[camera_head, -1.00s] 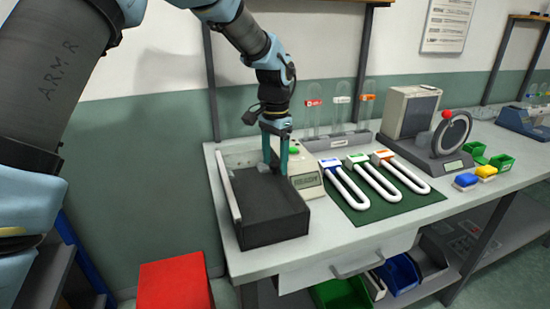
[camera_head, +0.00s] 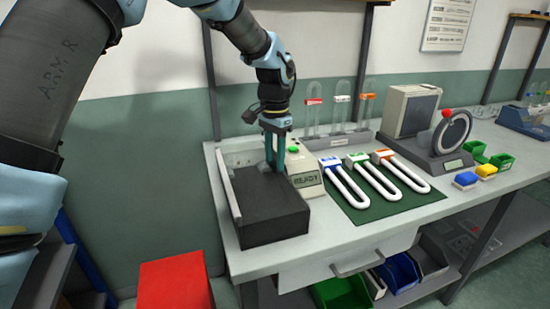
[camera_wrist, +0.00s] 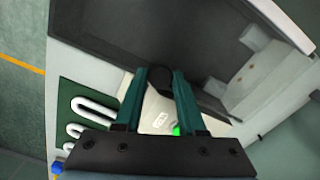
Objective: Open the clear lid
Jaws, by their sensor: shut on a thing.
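The dark box (camera_head: 276,229) stands at the left end of the bench. Its clear lid (camera_wrist: 205,40) looks like a smoky see-through sheet lying flat over it, with grey parts showing through in the wrist view. A black round knob (camera_wrist: 161,76) sits near the lid's edge. My gripper (camera_head: 274,168) is at the back right of the box, pointing down. In the wrist view my gripper (camera_wrist: 160,78) has its two green fingers shut on the knob, one on each side. The knob is hidden by the fingers in the head view.
White U-shaped tubes (camera_head: 347,187) lie on a green mat (camera_head: 365,213). Glass tubes in a rack (camera_head: 338,140) stand behind. Space above the box is free.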

